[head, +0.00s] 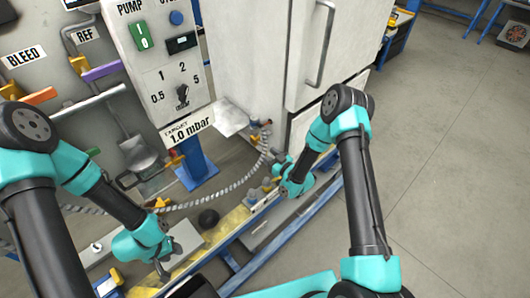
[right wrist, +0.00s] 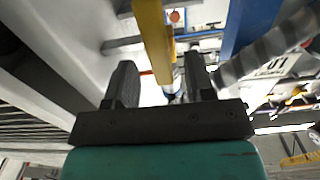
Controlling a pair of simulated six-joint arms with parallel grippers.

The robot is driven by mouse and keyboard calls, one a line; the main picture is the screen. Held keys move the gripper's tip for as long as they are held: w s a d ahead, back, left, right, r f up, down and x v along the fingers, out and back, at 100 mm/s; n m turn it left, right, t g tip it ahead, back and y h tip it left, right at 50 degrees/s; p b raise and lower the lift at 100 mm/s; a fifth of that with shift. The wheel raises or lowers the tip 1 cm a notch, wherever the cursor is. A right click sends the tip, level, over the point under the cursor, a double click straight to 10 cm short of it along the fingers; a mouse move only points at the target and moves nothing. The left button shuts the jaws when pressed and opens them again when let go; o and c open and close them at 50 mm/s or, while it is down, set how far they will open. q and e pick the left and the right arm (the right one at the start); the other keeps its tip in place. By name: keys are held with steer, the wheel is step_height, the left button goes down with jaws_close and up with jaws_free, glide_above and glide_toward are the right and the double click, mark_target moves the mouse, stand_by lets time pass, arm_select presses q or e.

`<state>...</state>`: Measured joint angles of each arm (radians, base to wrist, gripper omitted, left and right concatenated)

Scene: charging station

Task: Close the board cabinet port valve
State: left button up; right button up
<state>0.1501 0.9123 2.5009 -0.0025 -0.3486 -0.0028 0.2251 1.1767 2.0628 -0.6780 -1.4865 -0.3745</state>
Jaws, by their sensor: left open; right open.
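The board (head: 107,65) with BLEED and REF labels stands at the left, carrying an orange lever (head: 40,96) and a purple lever (head: 102,71). The white cabinet (head: 248,45) stands beside it. Small yellow and orange fittings (head: 264,124) sit at the cabinet's lower left; I cannot tell which part is its port valve. My right gripper (head: 279,163) is open near the cabinet's foot. In the right wrist view a yellow bar (right wrist: 152,28) shows between the open fingers (right wrist: 162,84); contact is unclear. My left gripper (head: 162,268) is open, low over the bench front.
A grey corrugated hose (head: 238,183) runs from the fittings along the bench. A pump control box (head: 160,60) and a 1.0 mbar target sign (head: 187,131) stand between the board and cabinet.

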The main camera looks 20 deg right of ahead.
steer(key=shift+x, duration=1.5)
jaws_close()
